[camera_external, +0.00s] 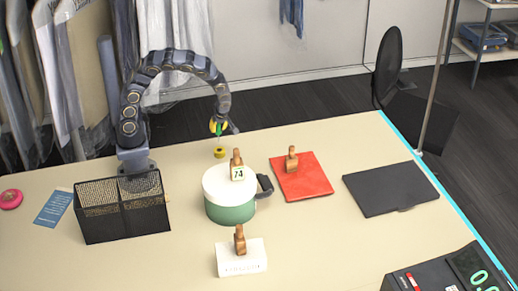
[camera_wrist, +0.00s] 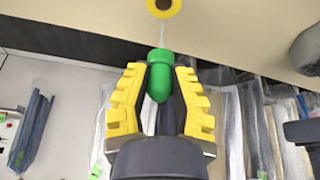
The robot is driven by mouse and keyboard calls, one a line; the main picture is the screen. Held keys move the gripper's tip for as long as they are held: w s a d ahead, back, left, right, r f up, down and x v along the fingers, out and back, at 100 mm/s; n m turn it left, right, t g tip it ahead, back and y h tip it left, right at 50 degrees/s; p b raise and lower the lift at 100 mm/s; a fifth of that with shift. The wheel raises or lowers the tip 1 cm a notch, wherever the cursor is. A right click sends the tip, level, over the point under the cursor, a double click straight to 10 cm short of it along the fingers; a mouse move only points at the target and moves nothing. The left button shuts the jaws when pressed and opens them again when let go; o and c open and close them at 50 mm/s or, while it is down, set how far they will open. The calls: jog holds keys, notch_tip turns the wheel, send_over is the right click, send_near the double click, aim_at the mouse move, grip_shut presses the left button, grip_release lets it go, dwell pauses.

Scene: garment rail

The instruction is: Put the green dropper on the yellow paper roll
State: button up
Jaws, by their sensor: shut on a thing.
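The green dropper (camera_wrist: 160,75) is held between the yellow fingers of my gripper (camera_wrist: 160,95) in the wrist view, with its thin clear tip pointing out ahead. In the external view my gripper (camera_external: 218,126) is above the table, with the green dropper (camera_external: 219,129) upright in it, tip down. The yellow paper roll (camera_external: 219,153) sits on the table just below the dropper, behind the pot. In the wrist view the roll (camera_wrist: 177,10) shows its dark centre at the top, beyond the dropper tip. The tip appears apart from the roll.
A green pot with white lid (camera_external: 230,205) stands close in front of the roll, a wooden clip with a "74" tag on it. A black mesh organizer (camera_external: 125,225) is at left. A red board (camera_external: 315,185) and a dark board (camera_external: 385,192) lie at right.

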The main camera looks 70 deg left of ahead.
aim_at(219, 132)
jog(key=shift+f, duration=1.65)
jog(key=shift+f, duration=0.1)
jog(key=o, duration=0.7)
notch_tip(219, 132, up, 16)
jog(key=s+d+m, duration=0.3)
jog(key=s+r+m+h, duration=0.1)
jog(key=s+r+m, duration=0.1)
jog(key=s+m, duration=0.4)
jog(key=s+d+r+m+h, duration=0.1)
jog(key=s+r+m+h, duration=0.1)
jog(key=s+m, duration=0.3)
jog(key=s+d+r+m+h, duration=0.1)
jog(key=s+r+m, duration=0.1)
jog(key=s+m, duration=0.4)
jog(key=shift+s+d+r+m+g, duration=0.1)
jog(key=shift+s+d+m+g, duration=0.1)
jog(key=shift+s, duration=0.3)
jog(key=shift+s+d+m+g, duration=0.1)
jog(key=shift+s+g, duration=0.1)
jog(key=shift+s, duration=0.25)
